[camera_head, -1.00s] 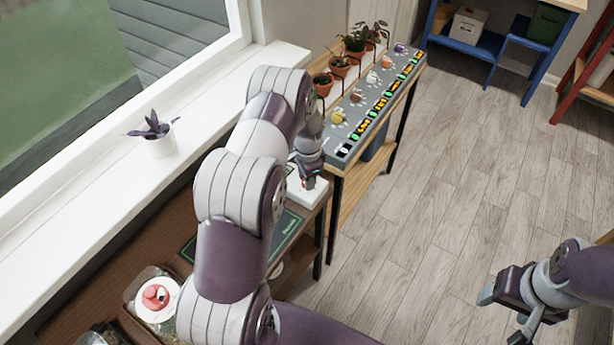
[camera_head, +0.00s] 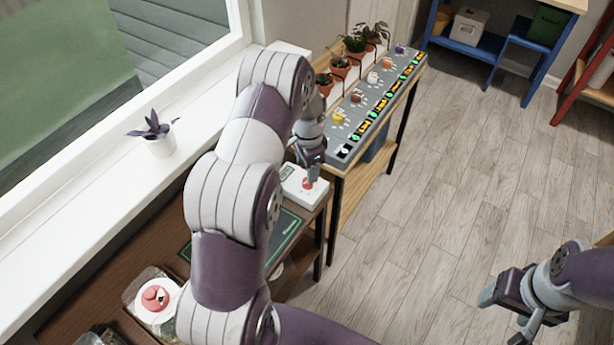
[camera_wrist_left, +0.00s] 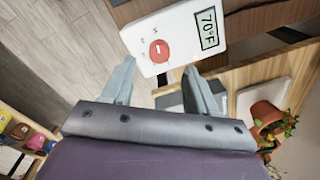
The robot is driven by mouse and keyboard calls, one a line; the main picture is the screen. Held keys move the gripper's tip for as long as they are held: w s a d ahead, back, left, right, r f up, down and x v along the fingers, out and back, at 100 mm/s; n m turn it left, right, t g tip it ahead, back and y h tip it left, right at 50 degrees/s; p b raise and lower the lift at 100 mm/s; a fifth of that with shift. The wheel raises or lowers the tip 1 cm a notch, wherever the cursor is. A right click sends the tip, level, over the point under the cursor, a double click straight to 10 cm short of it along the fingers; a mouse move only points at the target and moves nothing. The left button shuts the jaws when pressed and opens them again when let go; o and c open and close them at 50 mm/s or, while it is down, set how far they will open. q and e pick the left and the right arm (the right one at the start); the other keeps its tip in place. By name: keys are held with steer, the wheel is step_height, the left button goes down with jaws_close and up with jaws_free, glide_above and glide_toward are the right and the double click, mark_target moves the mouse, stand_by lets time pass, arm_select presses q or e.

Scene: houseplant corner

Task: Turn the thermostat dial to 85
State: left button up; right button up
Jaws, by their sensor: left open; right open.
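The thermostat is a white box (camera_head: 297,191) on the right end of the brown bench, with a red round dial (camera_head: 308,183) on top. In the left wrist view the dial (camera_wrist_left: 159,50) shows a short pale mark, and the display (camera_wrist_left: 207,28) reads 70°F. My left gripper (camera_head: 312,172) is just above the thermostat by the dial. In the left wrist view its two fingers (camera_wrist_left: 157,75) are apart, with the dial ahead of the gap and nothing between them. My right gripper (camera_head: 508,300) is open and empty over the floor at the lower right.
A grey panel (camera_head: 377,98) with coloured knobs and labels stands just beyond the thermostat, with several potted plants (camera_head: 340,66) behind it. A purple plant in a white pot (camera_head: 158,138) stands on the windowsill. The wooden floor (camera_head: 460,190) at right is clear.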

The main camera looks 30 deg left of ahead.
arm_select(q)
step_height(320, 180, up, 7)
steer(key=shift+s, duration=0.15)
steer(key=shift+d, duration=0.1)
